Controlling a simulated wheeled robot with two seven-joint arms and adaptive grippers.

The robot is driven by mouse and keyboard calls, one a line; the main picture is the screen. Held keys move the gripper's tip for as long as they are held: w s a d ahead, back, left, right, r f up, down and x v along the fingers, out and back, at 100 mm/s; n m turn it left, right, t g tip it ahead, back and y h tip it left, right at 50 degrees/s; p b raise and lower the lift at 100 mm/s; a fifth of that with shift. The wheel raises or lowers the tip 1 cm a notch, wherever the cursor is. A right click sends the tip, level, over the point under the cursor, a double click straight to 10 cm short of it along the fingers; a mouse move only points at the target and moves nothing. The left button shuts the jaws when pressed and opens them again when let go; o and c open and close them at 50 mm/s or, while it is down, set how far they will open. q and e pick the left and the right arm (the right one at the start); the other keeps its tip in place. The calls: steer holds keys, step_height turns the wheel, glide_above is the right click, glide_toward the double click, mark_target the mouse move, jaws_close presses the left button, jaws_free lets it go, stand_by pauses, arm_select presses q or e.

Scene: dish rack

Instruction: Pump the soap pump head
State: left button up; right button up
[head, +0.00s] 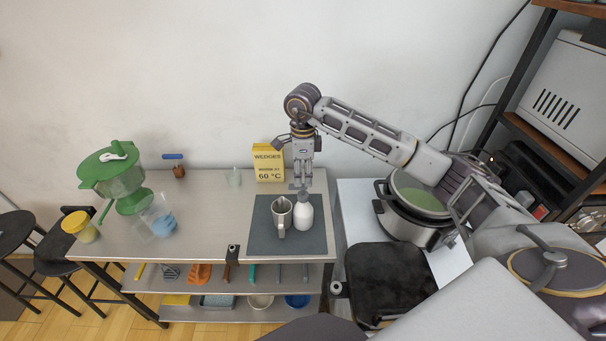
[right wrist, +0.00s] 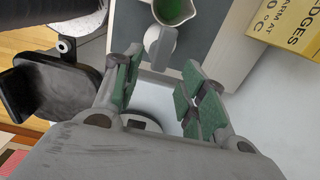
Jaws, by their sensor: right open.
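The soap bottle (head: 304,214) is white and stands upright on a dark mat (head: 262,240). Its grey pump head (head: 302,196) is on top. In the right wrist view the pump head (right wrist: 160,48) shows just beyond the fingers, above the middle. My right gripper (head: 301,184) points down from above, over the bottle, with its fingers apart. In the right wrist view its green-padded fingers (right wrist: 160,88) are open with nothing held between them. Whether a finger touches the pump head cannot be told. My left gripper is not in view.
A metal mug (head: 280,217) stands close left of the bottle; its green inside (right wrist: 173,9) shows in the right wrist view. A yellow box (head: 268,163) stands behind. A pot (head: 415,220) and a black griddle (head: 386,283) are to the right. The table's middle is clear.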

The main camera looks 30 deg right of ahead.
steer(key=shift+r+p, duration=1)
steer(key=shift+r, duration=1.2)
steer(key=shift+f, duration=0.1)
